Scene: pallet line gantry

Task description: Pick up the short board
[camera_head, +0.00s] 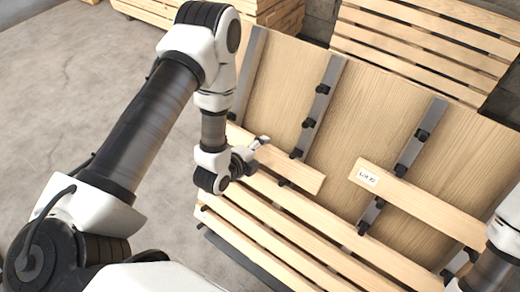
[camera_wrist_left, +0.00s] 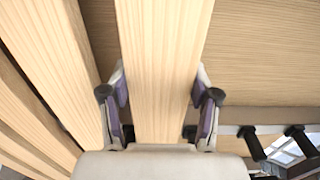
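A short pale board (camera_head: 300,176) lies slanting along the front edge of the big wooden panel, left of the middle in the head view. Its left part is partly hidden by my left arm. My left gripper (camera_head: 258,152) is at this board. In the left wrist view the board (camera_wrist_left: 165,40) runs straight up the picture between the two open fingers (camera_wrist_left: 161,75), one beside each long edge. The pads look very close to the edges, and I see no clear grip.
A second board (camera_head: 425,208) with a white lot label (camera_head: 368,177) lies to the right, its far end near my right arm. Dark-clipped metal strips (camera_head: 318,105) cross the panel (camera_head: 375,115). Slats (camera_head: 290,235) lie in front, and a slatted pallet (camera_head: 425,45) stands behind. Bare floor is left.

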